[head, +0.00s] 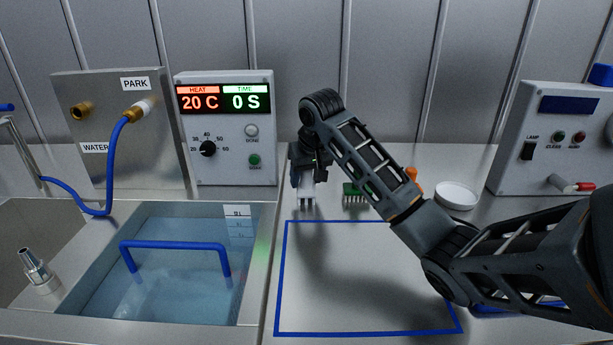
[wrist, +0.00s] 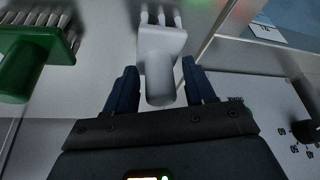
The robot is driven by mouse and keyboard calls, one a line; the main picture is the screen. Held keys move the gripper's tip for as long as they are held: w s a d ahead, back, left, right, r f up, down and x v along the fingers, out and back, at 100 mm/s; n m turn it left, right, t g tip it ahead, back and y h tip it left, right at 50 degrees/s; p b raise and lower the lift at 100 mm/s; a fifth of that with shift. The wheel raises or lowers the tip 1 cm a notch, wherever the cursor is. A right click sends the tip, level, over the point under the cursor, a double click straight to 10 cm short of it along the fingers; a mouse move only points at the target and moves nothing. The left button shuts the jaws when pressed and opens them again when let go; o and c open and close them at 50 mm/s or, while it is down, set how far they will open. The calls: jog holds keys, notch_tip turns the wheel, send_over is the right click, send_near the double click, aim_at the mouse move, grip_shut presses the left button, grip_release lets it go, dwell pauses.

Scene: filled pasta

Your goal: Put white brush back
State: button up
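The white brush (head: 306,194) is under my gripper (head: 305,172) on the steel counter, behind the blue-outlined area. In the wrist view the white brush (wrist: 160,50) has its handle between my two dark fingers, with its bristles pointing away. A narrow gap shows on each side of the handle, so the fingers are open around it. Whether the brush rests on the counter is hard to tell. A green brush (head: 355,194) lies to its right, partly behind my arm; it also shows in the wrist view (wrist: 28,65).
A water basin (head: 260,265) with a blue handle (head: 175,244) is at left. A heater box (head: 226,128) stands behind. The blue-outlined area (head: 310,300) looks empty where visible. A white round dish (head: 457,195) and a lamp box (head: 545,140) are at right.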

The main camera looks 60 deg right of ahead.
jog(key=shift+o, duration=0.2)
jog(key=shift+r, duration=0.45)
jog(key=p+v, duration=0.4)
jog(key=v, duration=0.7)
jog(key=shift+s+r, duration=0.2)
